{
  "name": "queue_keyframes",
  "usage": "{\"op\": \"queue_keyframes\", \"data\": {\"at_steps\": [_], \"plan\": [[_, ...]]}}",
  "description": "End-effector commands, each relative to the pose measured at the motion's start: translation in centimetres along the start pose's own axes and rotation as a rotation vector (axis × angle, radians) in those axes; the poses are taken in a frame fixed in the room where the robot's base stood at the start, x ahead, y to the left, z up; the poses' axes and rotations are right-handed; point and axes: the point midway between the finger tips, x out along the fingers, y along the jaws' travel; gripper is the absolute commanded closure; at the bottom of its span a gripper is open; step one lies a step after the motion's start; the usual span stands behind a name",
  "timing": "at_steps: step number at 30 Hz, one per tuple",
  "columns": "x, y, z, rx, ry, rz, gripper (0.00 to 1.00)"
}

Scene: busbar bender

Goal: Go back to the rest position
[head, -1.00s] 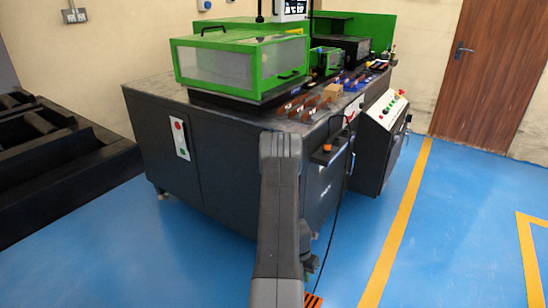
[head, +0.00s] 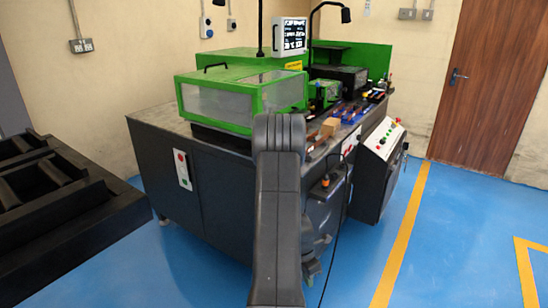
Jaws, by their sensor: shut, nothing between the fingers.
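My arm (head: 278,200) rises from the bottom centre of the head view, with its elbow in front of the bender's near corner. Its wrist links (head: 314,240) hang down behind the upper arm, on the right side of it. My gripper's fingers cannot be made out. The busbar bender (head: 215,185) is a dark cabinet with a green-framed clear cover (head: 240,98) on top. Part of its worktop is hidden behind my elbow.
A control panel (head: 383,137) with buttons stands at the bender's right. A cardboard-coloured block (head: 329,127) and brown bars lie on the worktop. Black racking (head: 60,215) is at left. Blue floor (head: 455,240) with yellow lines is clear at right, before a brown door (head: 483,85).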

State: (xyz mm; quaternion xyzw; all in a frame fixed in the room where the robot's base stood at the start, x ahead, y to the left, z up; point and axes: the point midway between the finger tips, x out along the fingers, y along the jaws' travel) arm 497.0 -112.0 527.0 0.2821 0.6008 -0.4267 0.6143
Motion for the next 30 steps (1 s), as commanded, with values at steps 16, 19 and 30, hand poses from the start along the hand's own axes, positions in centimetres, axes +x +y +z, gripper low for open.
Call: {"op": "queue_keyframes", "data": {"at_steps": [16,19,30], "plan": [[-10.7,-4.1,-0.2,0.268,-0.01,0.018,1.0],[-12.6,-5.0,-0.4,0.32,-0.011,0.02,1.0],[-19.1,-8.4,-1.1,0.512,-0.012,0.034,1.0]]}}
